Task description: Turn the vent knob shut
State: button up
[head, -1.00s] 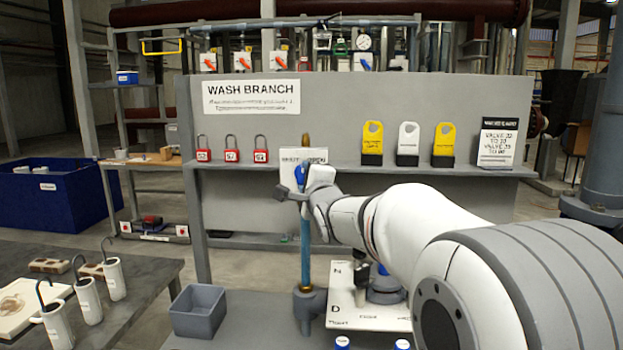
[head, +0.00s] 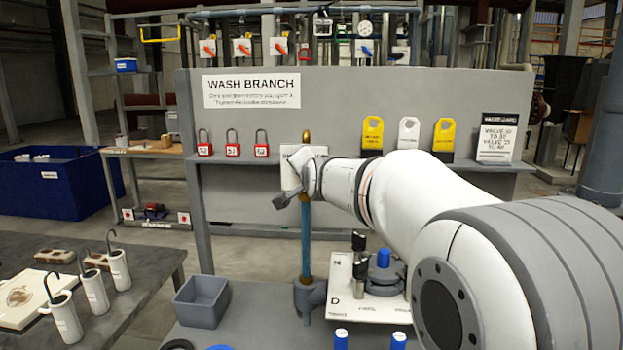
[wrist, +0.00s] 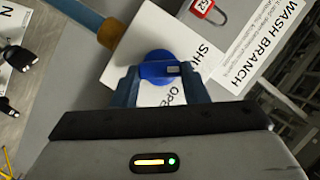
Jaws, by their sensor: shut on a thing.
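The blue vent knob (wrist: 152,68) sits on a white plate (wrist: 150,38) lettered SHUT and OPEN, which is fixed by a brass fitting (wrist: 113,33) on a blue pipe. The knob carries a pale mark on its right side in the wrist view, toward SHUT. My gripper (wrist: 158,80) is shut on the knob, one blue finger on each side. The fingers cover part of the lettering. In the head view, the white plate (head: 292,164) is partly behind my gripper and the knob is hidden.
The grey WASH BRANCH panel (head: 400,88) stands behind, with red padlocks (head: 232,150) and yellow and white tags on its ledge. The blue pipe (head: 306,240) rises from the bench beside a grey bin (head: 201,302). A lettered board (head: 345,300) with black and blue knobs lies below my arm.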

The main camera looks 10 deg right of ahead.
jog(key=shift+a+f+n+g+h+b, duration=0.25)
jog(key=shift+n+b, duration=0.25)
jog(key=shift+b, duration=1.1)
jog(key=shift+d, duration=0.15)
jog(key=o, duration=0.8)
jog(key=shift+o, duration=0.9)
jog(key=shift+r, duration=0.15)
jog(key=b+v, duration=0.1)
jog(key=v, duration=0.7)
jog(key=shift+b, duration=0.3)
